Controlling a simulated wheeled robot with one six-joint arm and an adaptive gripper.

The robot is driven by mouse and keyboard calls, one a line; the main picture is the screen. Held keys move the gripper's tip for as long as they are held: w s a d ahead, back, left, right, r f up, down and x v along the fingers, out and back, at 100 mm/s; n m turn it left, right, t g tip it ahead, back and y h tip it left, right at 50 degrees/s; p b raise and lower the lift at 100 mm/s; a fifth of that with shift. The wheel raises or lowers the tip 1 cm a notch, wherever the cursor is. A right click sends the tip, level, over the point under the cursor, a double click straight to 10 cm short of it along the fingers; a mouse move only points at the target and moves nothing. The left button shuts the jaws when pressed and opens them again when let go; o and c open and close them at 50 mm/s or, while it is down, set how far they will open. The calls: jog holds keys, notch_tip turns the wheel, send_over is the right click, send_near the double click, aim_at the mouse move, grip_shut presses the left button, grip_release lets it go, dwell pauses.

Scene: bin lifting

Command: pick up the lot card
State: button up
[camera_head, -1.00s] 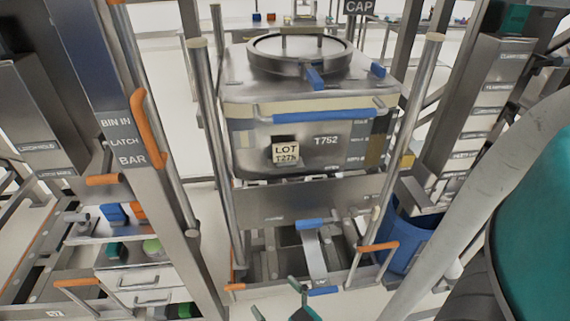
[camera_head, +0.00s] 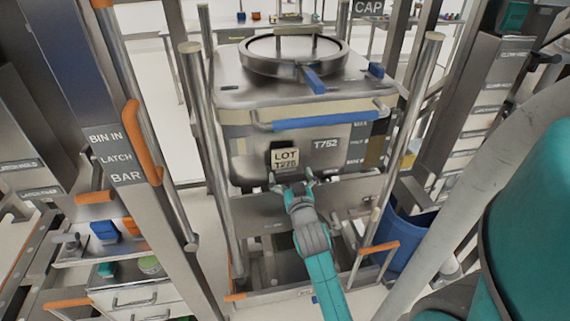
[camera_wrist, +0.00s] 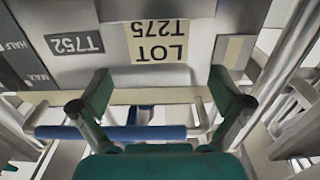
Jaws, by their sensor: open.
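The lot card (camera_head: 285,157) is a small cream card reading LOT and T275. In the wrist view the card (camera_wrist: 157,42) shows upside down, beyond and between the open fingertips (camera_wrist: 163,82). The fingers appear apart from the card. The card's lower edge is close to the fingertips in the head view.
A blue handle bar (camera_head: 325,119) runs across the bin front above the card. Steel posts (camera_head: 205,150) flank the bin on both sides. A blue tub (camera_head: 408,240) stands at the lower right. Orange handles (camera_head: 142,140) stick out at the left.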

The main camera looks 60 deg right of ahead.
aim_at(286, 159)
jog(key=x, duration=0.8)
jog(key=shift+w+d+f, duration=0.25)
jog(key=shift+d, duration=0.1)
jog(key=c, duration=0.9)
jog(key=shift+c, duration=0.2)
